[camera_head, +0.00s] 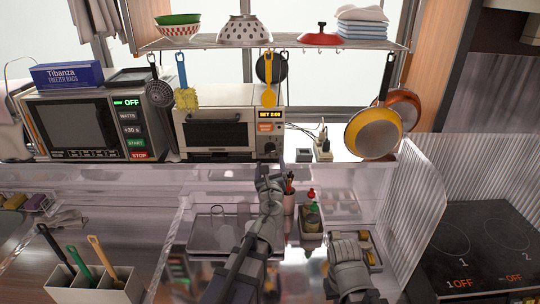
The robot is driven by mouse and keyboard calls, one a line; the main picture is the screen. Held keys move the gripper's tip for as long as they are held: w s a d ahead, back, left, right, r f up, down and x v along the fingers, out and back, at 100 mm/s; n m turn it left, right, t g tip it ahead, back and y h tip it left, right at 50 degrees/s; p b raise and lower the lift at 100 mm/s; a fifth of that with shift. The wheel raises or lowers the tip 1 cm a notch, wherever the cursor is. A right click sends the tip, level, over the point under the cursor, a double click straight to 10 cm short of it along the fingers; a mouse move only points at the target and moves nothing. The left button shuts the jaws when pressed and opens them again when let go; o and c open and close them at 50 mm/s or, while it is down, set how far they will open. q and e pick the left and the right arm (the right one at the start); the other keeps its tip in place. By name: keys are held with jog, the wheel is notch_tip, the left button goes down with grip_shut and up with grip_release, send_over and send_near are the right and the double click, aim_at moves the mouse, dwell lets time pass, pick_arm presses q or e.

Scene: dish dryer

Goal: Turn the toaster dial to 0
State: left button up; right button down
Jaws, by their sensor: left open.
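The toaster oven (219,128) stands on the back shelf, with a glass door on its left and a control panel on its right. Its orange display (271,114) appears to read "SET 2:00". The small round dial (269,147) sits low on that panel. My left gripper (270,172) is open and empty, just below and in front of the dial, apart from it as far as I can tell. My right gripper (346,240) is lower right, away from the toaster; its fingers are too unclear to judge.
A microwave (86,127) stands left of the toaster. A yellow spatula (269,95) hangs in front of the toaster's top. Pans (374,134) hang at right. Below are a utensil holder (97,287), a bottle (312,215) and a stove (480,243).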

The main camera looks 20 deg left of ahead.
aim_at(270, 151)
pick_arm(q)
jog(key=x, duration=0.8)
jog(key=shift+s, duration=0.1)
grip_shut()
dwell(0.5)
